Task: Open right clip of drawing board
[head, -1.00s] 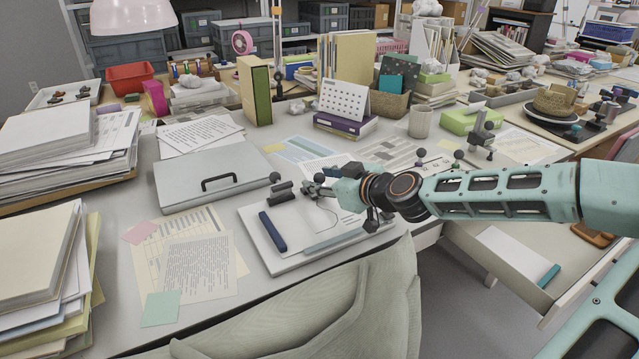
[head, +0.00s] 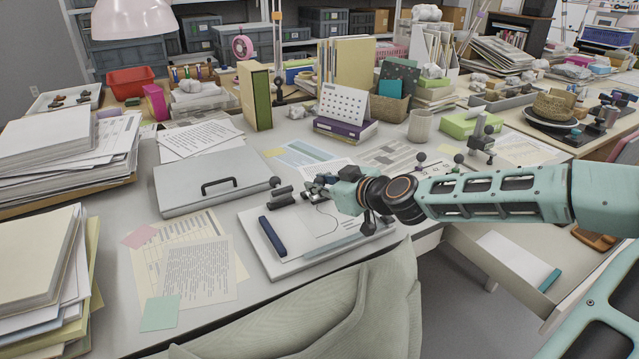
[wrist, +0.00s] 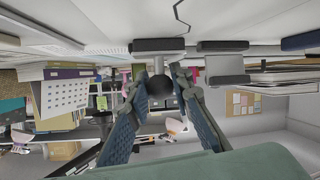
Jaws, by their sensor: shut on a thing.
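The white drawing board (head: 290,265) lies on the desk with a sheet (head: 322,222) on it. Its left clip (head: 283,196) is dark grey and sits at the back edge. My gripper (head: 316,187) is at the right clip, which it largely hides in the head view. In the wrist view the right clip (wrist: 158,45) is a dark bar with a short stem and a round dark knob (wrist: 160,87). The fingers of my gripper (wrist: 160,84) are shut around this knob. The left clip (wrist: 222,46) shows beside it, apart from my fingers.
A dark blue bar (head: 272,235) and a pale blue strip (head: 332,243) lie on the board. A grey case (head: 185,195) with a black handle stands at left. A chair back (head: 320,310) is in front. An open drawer (head: 505,262) sticks out at right.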

